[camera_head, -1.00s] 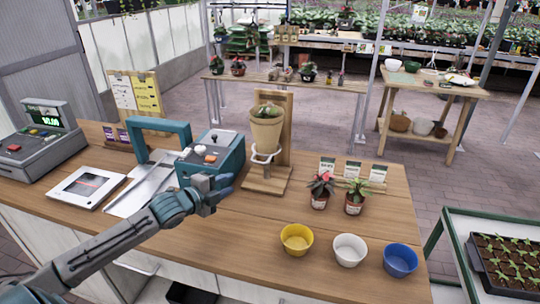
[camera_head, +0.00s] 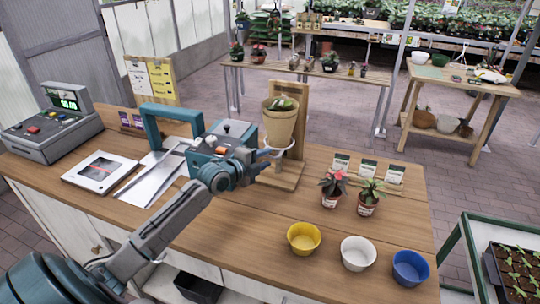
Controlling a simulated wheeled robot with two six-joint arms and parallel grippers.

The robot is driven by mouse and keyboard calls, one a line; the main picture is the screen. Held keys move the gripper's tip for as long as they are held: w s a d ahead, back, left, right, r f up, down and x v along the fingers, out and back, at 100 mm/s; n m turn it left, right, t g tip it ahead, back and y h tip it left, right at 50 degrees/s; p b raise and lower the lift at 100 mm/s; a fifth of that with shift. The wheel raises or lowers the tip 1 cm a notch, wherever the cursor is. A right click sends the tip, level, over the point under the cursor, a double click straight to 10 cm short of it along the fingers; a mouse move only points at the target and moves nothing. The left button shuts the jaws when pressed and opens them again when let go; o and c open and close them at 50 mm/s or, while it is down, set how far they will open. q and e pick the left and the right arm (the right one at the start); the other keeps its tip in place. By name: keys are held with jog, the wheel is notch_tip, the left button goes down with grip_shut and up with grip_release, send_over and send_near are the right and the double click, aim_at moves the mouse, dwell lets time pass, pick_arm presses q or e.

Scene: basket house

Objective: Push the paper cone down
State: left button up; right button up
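The paper cone (camera_head: 279,127) is a tan, tapered sleeve with a green plant in its top. It sits upright in a white ring on a wooden stand (camera_head: 290,172) with a tall back board. My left gripper (camera_head: 262,160) is just left of and below the cone, near the ring's level. Its fingers are small and partly merge with the ring, so I cannot tell whether they touch it or are open. My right gripper is not in view.
A teal machine (camera_head: 208,145) with a metal tray stands left of the stand. Two potted plants (camera_head: 331,188) and yellow (camera_head: 304,238), white (camera_head: 358,253) and blue (camera_head: 410,268) bowls stand to the right. Bare counter lies in front of the stand.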

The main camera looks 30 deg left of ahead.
pick_arm(q)
jog(key=shift+w+d, duration=0.1)
jog(key=shift+w, duration=0.5)
jog(key=shift+w+f, duration=0.1)
jog(key=shift+w, duration=0.25)
jog(key=shift+w+d+f+p, duration=0.15)
jog(key=shift+w+p, duration=0.15)
jog(key=shift+w, duration=0.1)
jog(key=c, duration=0.7)
grip_shut()
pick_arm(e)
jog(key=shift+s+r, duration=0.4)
